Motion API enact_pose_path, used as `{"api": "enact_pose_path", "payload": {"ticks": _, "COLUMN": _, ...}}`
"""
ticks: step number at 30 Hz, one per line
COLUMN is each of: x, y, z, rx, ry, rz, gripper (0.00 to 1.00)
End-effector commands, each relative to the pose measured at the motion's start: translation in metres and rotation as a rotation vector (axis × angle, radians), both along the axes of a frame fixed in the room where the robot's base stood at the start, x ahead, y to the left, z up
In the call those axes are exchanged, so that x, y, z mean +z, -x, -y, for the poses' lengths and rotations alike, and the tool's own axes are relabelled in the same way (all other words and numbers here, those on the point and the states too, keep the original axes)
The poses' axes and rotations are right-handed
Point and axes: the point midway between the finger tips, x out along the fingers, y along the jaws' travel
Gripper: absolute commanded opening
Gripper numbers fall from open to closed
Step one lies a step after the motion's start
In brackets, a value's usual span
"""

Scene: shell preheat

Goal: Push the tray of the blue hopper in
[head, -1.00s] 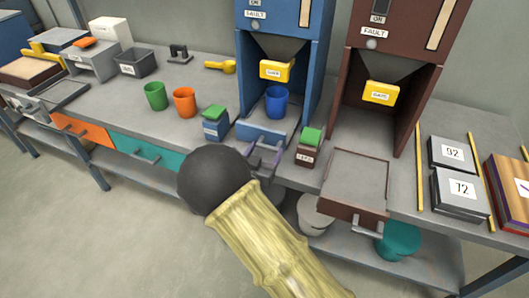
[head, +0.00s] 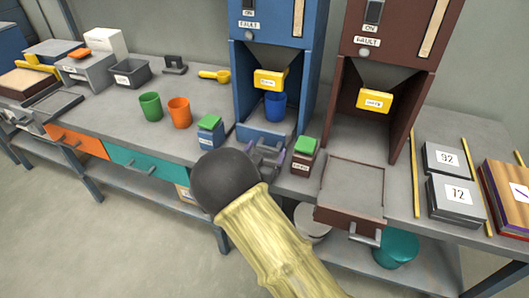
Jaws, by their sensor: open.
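The blue hopper (head: 279,28) stands at the back of the bench with a yellow chute piece (head: 270,79) under its funnel. Its blue tray (head: 262,134) sits low in the opening, its front near the hopper's front edge. A blue cup (head: 275,108) stands inside, partly behind the chute piece. My gripper (head: 265,156) is open at the front of the tray, with its fingers close to the tray front. My dark wrist and pale yellow arm hide part of this area, so I cannot tell whether the fingers touch the tray or its handle.
A blue box with a green lid (head: 209,131) and a brown one (head: 303,155) stand close on either side of my gripper. The brown hopper's tray (head: 354,188) sticks out at right. Green (head: 150,106) and orange (head: 179,113) cups stand at left.

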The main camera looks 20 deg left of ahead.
Motion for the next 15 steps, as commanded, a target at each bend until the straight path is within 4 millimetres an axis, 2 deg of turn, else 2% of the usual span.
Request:
{"api": "enact_pose_path", "payload": {"ticks": 5, "x": 0.000, "y": 0.009, "z": -0.002, "rx": 0.002, "ry": -0.001, "rz": -0.002, "gripper": 0.90}}
{"api": "enact_pose_path", "payload": {"ticks": 8, "x": 0.000, "y": 0.022, "z": -0.003, "rx": 0.002, "ry": -0.001, "rz": -0.002, "gripper": 0.90}}
{"api": "enact_pose_path", "payload": {"ticks": 15, "x": 0.000, "y": 0.068, "z": -0.007, "rx": 0.005, "ry": 0.001, "rz": -0.003, "gripper": 0.90}}
